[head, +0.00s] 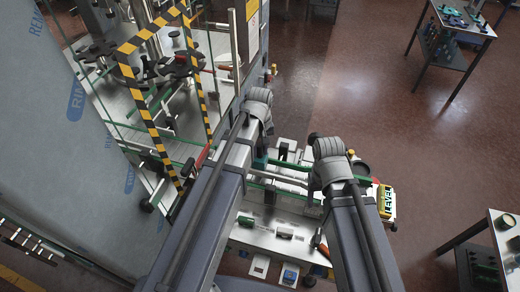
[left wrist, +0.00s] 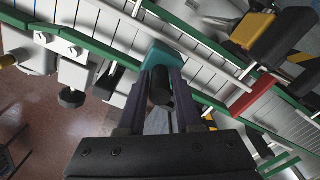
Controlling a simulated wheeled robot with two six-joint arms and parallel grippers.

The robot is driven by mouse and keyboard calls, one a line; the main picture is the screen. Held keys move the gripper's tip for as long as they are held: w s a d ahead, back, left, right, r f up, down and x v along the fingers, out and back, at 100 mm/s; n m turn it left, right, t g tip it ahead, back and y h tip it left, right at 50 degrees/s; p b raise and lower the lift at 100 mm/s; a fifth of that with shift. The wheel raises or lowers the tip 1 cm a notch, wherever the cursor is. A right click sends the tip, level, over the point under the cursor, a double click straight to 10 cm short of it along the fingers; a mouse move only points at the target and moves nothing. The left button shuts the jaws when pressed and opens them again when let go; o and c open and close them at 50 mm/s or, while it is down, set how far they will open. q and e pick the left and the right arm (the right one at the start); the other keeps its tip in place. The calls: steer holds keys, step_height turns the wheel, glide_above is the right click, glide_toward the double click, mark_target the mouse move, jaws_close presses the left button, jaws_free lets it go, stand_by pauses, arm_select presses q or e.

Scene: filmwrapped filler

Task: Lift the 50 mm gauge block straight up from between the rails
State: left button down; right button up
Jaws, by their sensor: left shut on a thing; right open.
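A teal block, which I take to be the gauge block, shows at the tips of my left gripper (left wrist: 160,75) in the left wrist view (left wrist: 154,54). The fingers are shut on it, and a black round part stands between them. Green-edged rails (left wrist: 215,65) run diagonally on both sides of a pale slatted track. The block overlaps the lower rail in this view; I cannot tell whether it is raised. In the head view the teal block (head: 261,162) is small below my left wrist. My right gripper (head: 316,188) is open over the bench, its fingers mostly hidden by my wrist.
The white bench (head: 262,236) holds several small parts. A striped yellow-black frame (head: 143,90) and a film-wrapped panel (head: 60,150) stand at the left. Open floor (head: 355,80) lies beyond.

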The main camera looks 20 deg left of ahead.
arm_select(q)
steer(key=shift+r+p, duration=0.95)
steer(key=shift+r, duration=0.15)
